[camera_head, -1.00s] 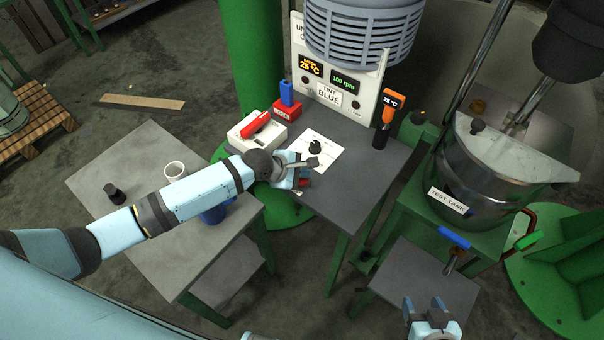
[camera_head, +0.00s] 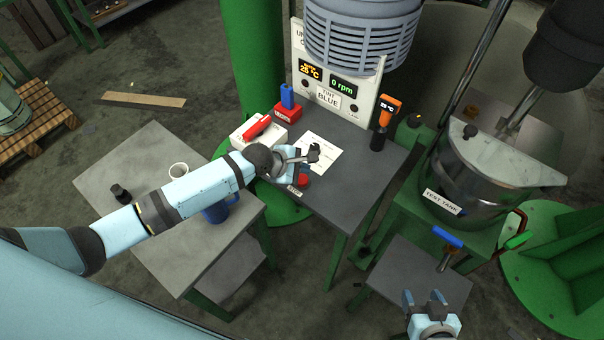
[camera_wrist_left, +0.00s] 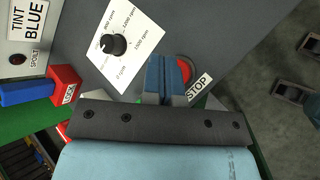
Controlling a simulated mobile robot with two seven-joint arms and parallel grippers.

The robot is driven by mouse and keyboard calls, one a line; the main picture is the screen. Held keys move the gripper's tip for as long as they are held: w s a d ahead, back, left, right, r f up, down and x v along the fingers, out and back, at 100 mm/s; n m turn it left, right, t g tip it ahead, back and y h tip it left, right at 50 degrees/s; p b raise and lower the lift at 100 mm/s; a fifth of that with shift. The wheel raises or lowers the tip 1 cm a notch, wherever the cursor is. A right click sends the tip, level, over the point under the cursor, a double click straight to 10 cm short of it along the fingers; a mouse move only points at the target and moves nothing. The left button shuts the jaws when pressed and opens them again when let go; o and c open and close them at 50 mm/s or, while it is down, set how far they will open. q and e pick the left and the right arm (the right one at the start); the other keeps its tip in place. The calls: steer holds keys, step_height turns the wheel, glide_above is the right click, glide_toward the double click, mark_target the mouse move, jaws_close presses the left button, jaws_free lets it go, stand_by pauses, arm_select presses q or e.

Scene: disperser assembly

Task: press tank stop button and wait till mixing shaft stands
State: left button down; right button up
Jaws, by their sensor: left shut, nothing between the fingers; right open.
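The red stop button (camera_head: 303,181) sits at the near edge of the dark bench, next to my left gripper. The display (camera_head: 344,87) reads 0 rpm. The mixing shaft (camera_head: 522,110) goes down into the steel test tank (camera_head: 480,185). My right gripper (camera_head: 426,300) is open and empty at the bottom.
A black speed dial (camera_wrist_left: 114,44) stands on the white sheet. A red lock block (camera_head: 287,112), a white box with a red handle (camera_head: 257,130) and an orange thermometer (camera_head: 388,110) stand on the bench. A blue mug (camera_head: 216,211) is on the left table.

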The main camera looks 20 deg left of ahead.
mark_target(302, 180)
arm_select(q)
steer(key=shift+r+p, duration=0.4)
steer(key=shift+r, duration=1.1)
arm_select(e)
steer(key=shift+r, duration=0.85)
steer(key=shift+f, duration=0.1)
arm_select(q)
steer(key=s+a+f+m+t+y, duration=0.1)
steer(key=s+a+f+m+t, duration=0.1)
steer(key=s+m, duration=0.8)
steer(key=s+a+f+m+t+y, duration=0.2)
steer(key=s+m, duration=0.8)
steer(key=s, duration=0.4)
steer(key=shift+s+f+m+y, duration=0.2)
steer(key=shift+f+m+y, duration=0.1)
steer(key=shift+f, duration=0.05)
arm_select(e)
steer(key=shift+s+d+f+m+h, duration=0.1)
steer(key=shift+d+f+m+h, duration=0.2)
steer(key=shift+d+f, duration=0.35)
steer(key=shift+a+r, duration=0.1)
steer(key=shift+a, duration=0.15)
